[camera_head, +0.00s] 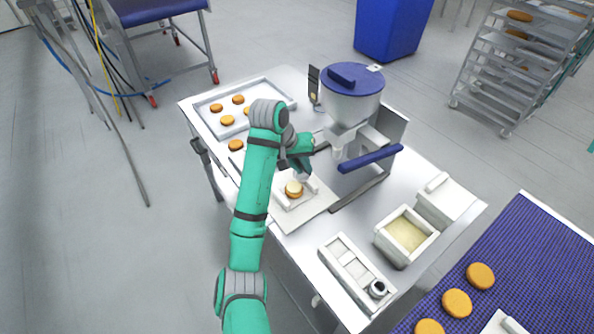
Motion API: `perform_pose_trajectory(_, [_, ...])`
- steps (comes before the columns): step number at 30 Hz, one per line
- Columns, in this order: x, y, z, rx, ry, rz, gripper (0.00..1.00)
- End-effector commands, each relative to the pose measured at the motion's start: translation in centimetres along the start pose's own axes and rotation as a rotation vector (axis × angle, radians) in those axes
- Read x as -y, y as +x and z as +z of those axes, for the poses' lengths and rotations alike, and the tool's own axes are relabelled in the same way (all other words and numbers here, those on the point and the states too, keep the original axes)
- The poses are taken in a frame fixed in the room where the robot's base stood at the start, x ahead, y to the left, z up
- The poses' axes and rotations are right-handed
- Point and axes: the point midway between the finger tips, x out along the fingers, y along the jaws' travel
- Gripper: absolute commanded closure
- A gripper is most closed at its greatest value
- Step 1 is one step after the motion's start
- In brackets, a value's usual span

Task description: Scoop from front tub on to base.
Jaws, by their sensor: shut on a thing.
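A round base (293,190), golden with a paler band, sits on a small white plate (311,186) near the middle of the bench. My gripper (302,173) is just above and behind it, pointing down. It is shut on a small pale thing, mostly hidden by the fingers and too small to identify. I cannot tell whether this thing touches the base. The front tub (407,236), an open white box with pale yellow filling, stands apart to the right, near the bench's front edge.
A blue-lidded depositor (352,95) with a blue bar (370,158) stands close right of my gripper. A lidded white box (447,203) and compartment tray (349,272) flank the tub. A tray of rounds (284,91) lies behind; a blue conveyor (535,265) carries rounds at right.

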Motion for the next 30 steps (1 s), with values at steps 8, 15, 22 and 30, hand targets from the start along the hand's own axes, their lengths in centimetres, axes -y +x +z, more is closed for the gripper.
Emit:
perform_pose_trajectory(8, [-0.7,-0.7,-1.1,0.107,0.001,-0.116,1.0])
perform_pose_trajectory(15, [-1.4,-1.1,-1.7,0.189,0.0,-0.196,1.0])
perform_pose_trajectory(22, [-2.0,-1.4,-2.1,0.255,0.0,-0.258,1.0])
perform_pose_trajectory(30, [-2.1,-1.5,-2.3,0.287,-0.004,-0.288,1.0])
